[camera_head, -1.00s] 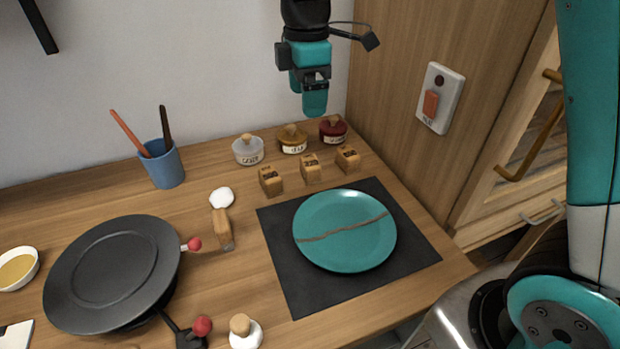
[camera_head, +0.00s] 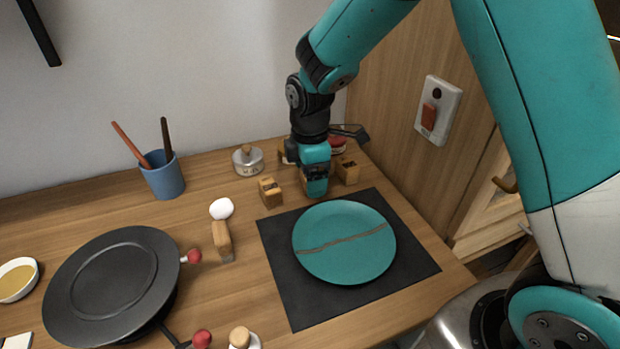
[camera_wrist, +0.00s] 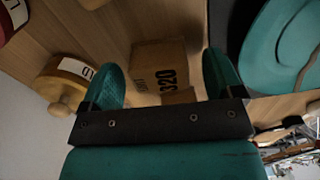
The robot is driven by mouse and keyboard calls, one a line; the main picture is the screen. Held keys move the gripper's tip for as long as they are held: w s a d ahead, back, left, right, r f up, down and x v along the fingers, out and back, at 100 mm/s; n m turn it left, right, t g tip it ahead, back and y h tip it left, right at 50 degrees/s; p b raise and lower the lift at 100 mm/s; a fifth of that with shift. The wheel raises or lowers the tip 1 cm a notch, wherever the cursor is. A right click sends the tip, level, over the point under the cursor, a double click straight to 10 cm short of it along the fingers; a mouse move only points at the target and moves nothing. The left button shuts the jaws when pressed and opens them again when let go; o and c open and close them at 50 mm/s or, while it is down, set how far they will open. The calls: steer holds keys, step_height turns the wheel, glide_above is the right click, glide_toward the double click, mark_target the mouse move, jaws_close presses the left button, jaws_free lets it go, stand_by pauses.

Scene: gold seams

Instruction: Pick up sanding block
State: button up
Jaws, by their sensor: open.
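Three small wooden sanding blocks with dark labels stand in a row behind the plate. In the head view, the left block (camera_head: 270,192) and the right block (camera_head: 347,171) show clearly. The middle block is mostly hidden behind my gripper (camera_head: 316,188), which points down at it. In the wrist view, the block marked 320 (camera_wrist: 160,62) lies between the two teal fingers of my gripper (camera_wrist: 163,75). The fingers are apart, with a gap visible to the block's left; contact on the right is hard to tell.
A teal plate (camera_head: 345,262) with a gold seam lies on a dark mat (camera_head: 280,268) just in front. Lidded jars, one grey (camera_head: 247,161), stand behind the blocks. A blue cup (camera_head: 165,181), wooden-handled brush (camera_head: 222,238) and black round stand (camera_head: 75,290) are left. A wooden cabinet wall is right.

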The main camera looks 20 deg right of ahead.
steer(key=shift+f, duration=0.2)
steer(key=c, duration=1)
steer(key=shift+r, duration=0.2)
step_height(320, 180, up, 20)
steer(key=shift+f, duration=0.15)
steer(key=shift+o, duration=0.4)
steer(key=shift+p, duration=0.4)
